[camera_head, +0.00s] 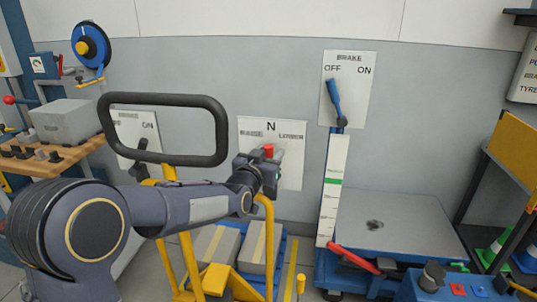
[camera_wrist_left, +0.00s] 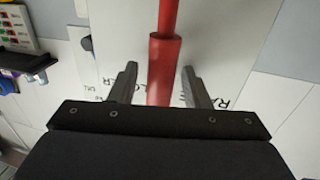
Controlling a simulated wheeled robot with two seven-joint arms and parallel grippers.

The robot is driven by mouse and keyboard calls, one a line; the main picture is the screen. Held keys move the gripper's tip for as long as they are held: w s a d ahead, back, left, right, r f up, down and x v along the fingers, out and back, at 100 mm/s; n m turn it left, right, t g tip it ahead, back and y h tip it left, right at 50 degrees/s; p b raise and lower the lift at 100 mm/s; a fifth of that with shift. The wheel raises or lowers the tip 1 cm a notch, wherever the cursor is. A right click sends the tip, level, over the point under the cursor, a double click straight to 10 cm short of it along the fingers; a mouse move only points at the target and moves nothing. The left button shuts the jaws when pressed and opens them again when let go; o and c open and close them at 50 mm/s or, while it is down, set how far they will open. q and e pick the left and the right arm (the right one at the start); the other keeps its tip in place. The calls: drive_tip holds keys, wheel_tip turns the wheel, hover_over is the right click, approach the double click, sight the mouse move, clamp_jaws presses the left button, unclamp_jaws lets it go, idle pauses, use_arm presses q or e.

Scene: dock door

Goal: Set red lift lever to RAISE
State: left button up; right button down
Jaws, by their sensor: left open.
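The red lift lever (camera_head: 268,150) shows only its red tip in the head view, just below the N mark on its white panel (camera_head: 291,178). The panel reads RAISE at left and LOWER at right. My left gripper (camera_head: 265,165) is in front of the panel and hides most of the lever. In the left wrist view the red lever (camera_wrist_left: 165,65) runs between the two open fingers of my left gripper (camera_wrist_left: 160,82), with a visible gap on each side. Its lower end is hidden behind the gripper body. My right gripper is not in view.
A blue brake lever (camera_head: 334,100) leans toward OFF on a panel to the right. A black-handled yellow frame (camera_head: 167,200) stands near my left arm. A second panel (camera_head: 130,135) with a dark lever is partly behind it. A lift table (camera_head: 400,225) stands at right.

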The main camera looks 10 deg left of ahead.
use_arm(q)
clamp_jaws()
idle(0.3)
drive_tip(key=shift+a+f+b, duration=0.2)
drive_tip(key=shift+a+b, duration=0.1)
drive_tip(key=shift+b, duration=0.4)
drive_tip(key=a+f+n+t+b, duration=0.1)
drive_tip(key=a+n+b, duration=0.5)
drive_tip(key=b, duration=0.6)
drive_tip(key=shift+f+n, duration=0.4)
drive_tip(key=shift+n, duration=0.3)
